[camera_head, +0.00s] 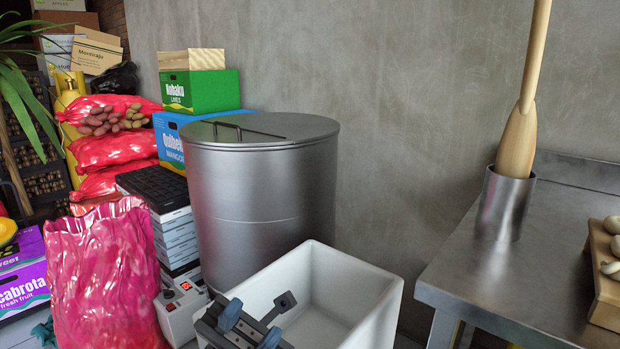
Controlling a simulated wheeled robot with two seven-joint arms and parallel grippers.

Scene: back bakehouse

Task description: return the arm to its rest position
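My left gripper (250,328) shows at the bottom of the head view, over the near left part of the white bin (383,306). It is dark grey with two blue pads. The pads stand apart and I see nothing between them, so it looks open and empty. A dark grey bar with a small hole reaches out beside it over the bin; I cannot tell whether it is part of the gripper. The rest of the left arm is cut off by the lower edge. My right gripper is not in view.
A large lidded steel drum (262,195) stands behind the bin. A red sack (105,275) and a small scale with a red display (181,305) are at left. A steel table (500,285) at right bears a metal cylinder (505,205) with a wooden paddle (518,140).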

